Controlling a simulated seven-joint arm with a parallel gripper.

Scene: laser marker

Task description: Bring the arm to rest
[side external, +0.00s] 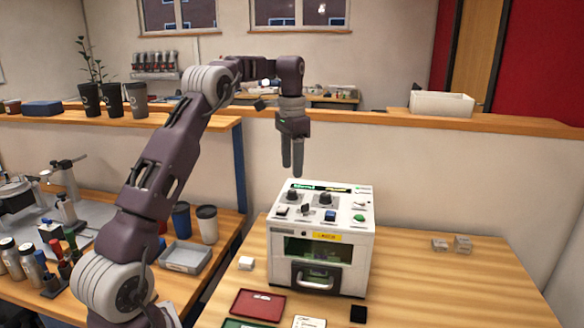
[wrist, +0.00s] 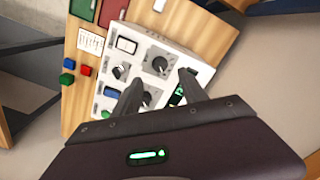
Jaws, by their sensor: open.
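My gripper (side external: 292,158) is raised above the laser marker (side external: 318,240), a white box on the wooden table. The fingers point down, stand apart and hold nothing. In the side external view there is clear air between the fingertips and the top of the marker. The wrist view shows the gripper (wrist: 160,85) over the marker's control panel (wrist: 140,58), which carries dark knobs and coloured buttons. The marker's front door with its handle is shut in the side external view.
A red tray (side external: 258,304), a black square (side external: 358,313) and a small white block (side external: 246,263) lie near the marker. A ledge (side external: 400,121) with a white bin (side external: 442,104) runs behind. The table's right side is mostly clear.

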